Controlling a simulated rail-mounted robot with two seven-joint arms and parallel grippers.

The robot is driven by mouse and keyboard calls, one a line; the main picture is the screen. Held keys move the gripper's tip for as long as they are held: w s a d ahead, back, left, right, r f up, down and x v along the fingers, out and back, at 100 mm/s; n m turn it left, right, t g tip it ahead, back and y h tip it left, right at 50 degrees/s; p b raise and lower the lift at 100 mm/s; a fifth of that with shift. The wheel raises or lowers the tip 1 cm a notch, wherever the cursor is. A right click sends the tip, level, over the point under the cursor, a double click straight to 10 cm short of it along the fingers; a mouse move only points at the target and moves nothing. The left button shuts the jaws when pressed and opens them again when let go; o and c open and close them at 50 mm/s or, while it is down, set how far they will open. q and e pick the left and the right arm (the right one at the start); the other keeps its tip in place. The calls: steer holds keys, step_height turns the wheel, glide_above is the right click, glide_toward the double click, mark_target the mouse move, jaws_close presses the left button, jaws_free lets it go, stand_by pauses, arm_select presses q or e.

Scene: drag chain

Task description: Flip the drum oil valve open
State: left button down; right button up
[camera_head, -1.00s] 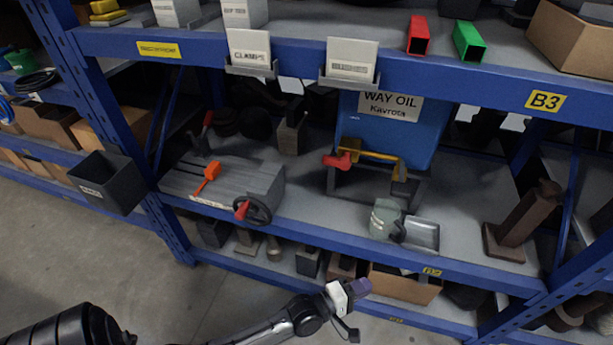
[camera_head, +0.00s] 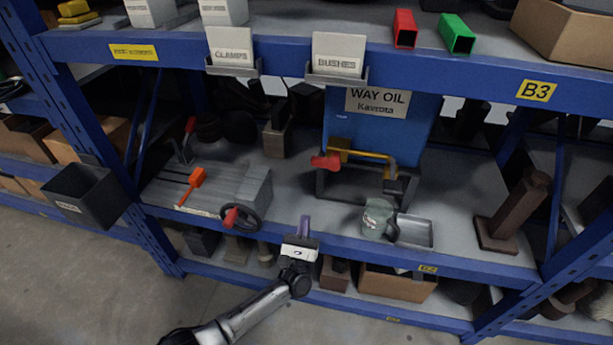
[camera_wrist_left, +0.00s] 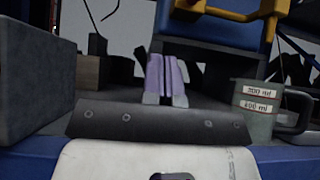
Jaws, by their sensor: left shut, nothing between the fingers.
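The blue oil drum (camera_head: 410,130), labelled WAY OIL, lies on a dark cradle (camera_head: 345,190) on the middle shelf. At its front is a brass-yellow bar (camera_head: 365,156) with a red handle (camera_head: 325,162) at its left end, which I take for the valve. My right gripper is not in view.
A grey-green measuring jug (camera_head: 376,218) stands beside a metal tray (camera_head: 415,231) right of my gripper. A grey slotted block (camera_head: 235,190) with a red-knobbed handwheel (camera_head: 240,217) is at left. The upper shelf beam (camera_head: 450,80) runs above.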

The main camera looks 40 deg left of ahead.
mark_target(327, 160)
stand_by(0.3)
arm_select(q)
steer(key=s+r+b+x, duration=0.1)
steer(key=x, duration=0.5)
steer(key=s+d+r+b+x, duration=0.1)
steer(key=x, duration=0.5)
steer(key=shift+w+a+r+b, duration=0.2)
steer(key=shift+w+r+b, duration=0.1)
steer(key=shift+w+r, duration=0.05)
steer(key=shift+r, duration=0.1)
